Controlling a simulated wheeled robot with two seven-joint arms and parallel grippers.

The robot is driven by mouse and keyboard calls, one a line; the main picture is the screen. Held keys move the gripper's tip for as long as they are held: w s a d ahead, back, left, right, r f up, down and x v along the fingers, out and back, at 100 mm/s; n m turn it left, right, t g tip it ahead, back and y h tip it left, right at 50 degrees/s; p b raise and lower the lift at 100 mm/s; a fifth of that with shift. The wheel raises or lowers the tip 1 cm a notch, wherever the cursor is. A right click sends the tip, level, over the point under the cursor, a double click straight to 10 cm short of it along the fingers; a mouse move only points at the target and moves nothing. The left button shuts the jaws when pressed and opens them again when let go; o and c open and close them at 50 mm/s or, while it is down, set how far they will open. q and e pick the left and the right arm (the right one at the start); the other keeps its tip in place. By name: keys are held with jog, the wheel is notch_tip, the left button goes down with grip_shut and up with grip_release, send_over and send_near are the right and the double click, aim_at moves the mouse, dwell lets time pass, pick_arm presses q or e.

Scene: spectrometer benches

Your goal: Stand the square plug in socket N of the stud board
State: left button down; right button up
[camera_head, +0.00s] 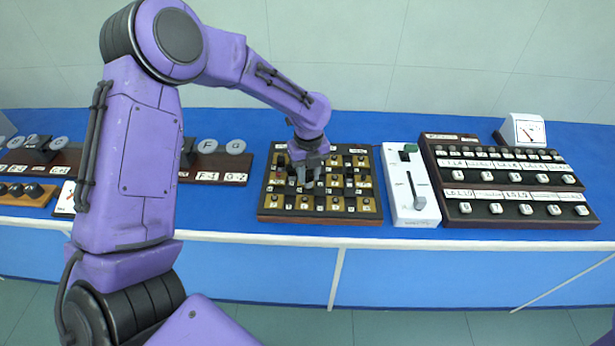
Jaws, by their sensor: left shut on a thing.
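The stud board (320,215) is a wooden-framed board with a grid of dark and cream squares, studs and small labels, in the middle of the bench. My left gripper (305,178) reaches down over its left-middle part and is shut on the square plug, a small dark piece that barely shows between the fingers. I cannot tell whether the plug touches the board. The socket letters are too small to read, and the gripper hides some sockets. My right gripper is not in view.
A white slider box (402,215) stands just right of the board. Further right are a dark button panel (480,210) and a white meter (523,131). Dark racks with round grey knobs (236,147) stand at left, partly behind my arm. Blue bench (355,128) is bare behind the board.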

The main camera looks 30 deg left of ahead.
aim_at(308, 180)
pick_arm(q)
notch_tip(308, 180, down, 3)
jog(key=shift+a+f+p, duration=0.15)
jog(key=shift+p, duration=0.6)
jog(key=shift+w, duration=0.1)
jog(key=shift+f, duration=0.25)
jog(key=c, duration=0.8)
grip_release()
jog(key=shift+c, duration=0.2)
jog(key=shift+r, duration=0.35)
notch_tip(308, 180, up, 12)
jog(key=b, duration=0.2)
jog(key=shift+f+b, duration=0.1)
jog(key=shift+b, duration=0.25)
